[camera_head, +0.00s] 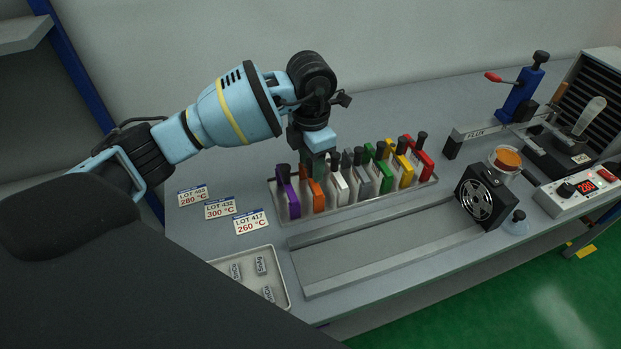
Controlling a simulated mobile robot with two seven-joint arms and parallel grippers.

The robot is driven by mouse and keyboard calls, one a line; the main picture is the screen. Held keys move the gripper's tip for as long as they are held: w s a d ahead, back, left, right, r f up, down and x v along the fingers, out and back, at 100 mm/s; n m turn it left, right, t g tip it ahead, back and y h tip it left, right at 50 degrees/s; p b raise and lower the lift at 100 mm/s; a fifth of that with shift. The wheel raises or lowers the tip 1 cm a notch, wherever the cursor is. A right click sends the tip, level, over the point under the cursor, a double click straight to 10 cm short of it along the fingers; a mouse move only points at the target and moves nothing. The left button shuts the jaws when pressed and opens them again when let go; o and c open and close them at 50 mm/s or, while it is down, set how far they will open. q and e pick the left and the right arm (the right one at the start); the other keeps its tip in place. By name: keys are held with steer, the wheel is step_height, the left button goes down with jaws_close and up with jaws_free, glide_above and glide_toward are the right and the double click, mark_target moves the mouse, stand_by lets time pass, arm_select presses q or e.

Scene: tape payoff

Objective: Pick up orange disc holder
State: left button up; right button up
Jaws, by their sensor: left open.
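The orange disc holder (318,197) stands upright in a row of coloured holders in a grey tray (372,208). It is between the purple holder (292,199) and the white holder (340,189). My left gripper (318,158) is open and points down right above the orange holder. Its fingers hide the top of the holder, and I cannot tell whether they touch it. My right gripper is not in view.
Green, yellow, red and grey holders fill the tray's right part. Lot cards (220,209) lie to the left. An empty grey channel (390,247) lies in front, with a black fan (482,199) at its right end. A parts tray (280,291) is at front left.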

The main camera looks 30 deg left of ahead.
arm_select(q)
steer(key=shift+f, duration=0.5)
jaws_close()
step_height(320, 180, up, 9)
steer(key=shift+r, duration=0.55)
